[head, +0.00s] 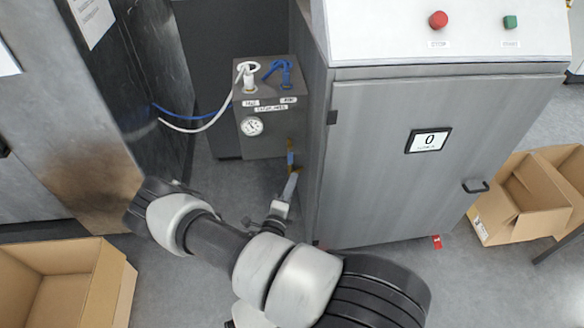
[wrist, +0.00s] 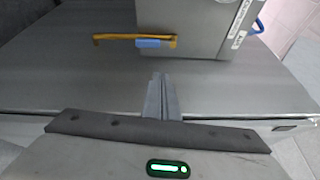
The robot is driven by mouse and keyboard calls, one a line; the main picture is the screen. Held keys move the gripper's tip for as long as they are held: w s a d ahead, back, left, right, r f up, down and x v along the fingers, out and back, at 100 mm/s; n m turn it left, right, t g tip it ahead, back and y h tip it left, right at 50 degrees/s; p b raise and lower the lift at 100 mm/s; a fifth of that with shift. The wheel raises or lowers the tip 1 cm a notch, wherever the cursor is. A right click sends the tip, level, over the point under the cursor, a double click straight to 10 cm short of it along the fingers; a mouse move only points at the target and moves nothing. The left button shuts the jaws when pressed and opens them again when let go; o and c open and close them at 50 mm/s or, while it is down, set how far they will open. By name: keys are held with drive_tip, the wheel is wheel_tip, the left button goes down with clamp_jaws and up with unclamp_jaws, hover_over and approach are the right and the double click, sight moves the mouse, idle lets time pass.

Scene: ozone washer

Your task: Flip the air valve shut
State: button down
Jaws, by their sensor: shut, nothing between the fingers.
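The air valve has a small blue handle (wrist: 148,43) on a thin yellow pipe (wrist: 110,37) that comes out of the grey box (wrist: 190,25). In the wrist view the handle appears to lie along the pipe. In the head view the blue handle (head: 290,158) is small, beside the lower right side of the grey box (head: 270,142). My gripper (head: 293,176) is shut and empty just below the valve. In the wrist view my gripper (wrist: 159,76) points at the handle, with a gap between them.
A large grey cabinet (head: 400,180) with a small display stands close on the right of the valve. A dark metal cabinet (head: 150,70) is on the left. Blue and white hoses (head: 190,118) run to the box. Cardboard boxes (head: 60,285) stand on the floor at both sides.

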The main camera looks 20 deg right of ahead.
drive_tip(key=f, duration=0.1)
drive_tip(key=f+n, duration=0.1)
drive_tip(key=f+n+y, duration=0.1)
drive_tip(key=shift+w+a+t, duration=0.2)
drive_tip(key=shift+w+t, duration=0.15)
drive_tip(key=shift+t, duration=0.05)
drive_tip(key=b+x, duration=0.2)
drive_tip(key=x, duration=0.8)
drive_tip(key=shift+a+f, duration=0.1)
drive_tip(key=shift+a, duration=0.05)
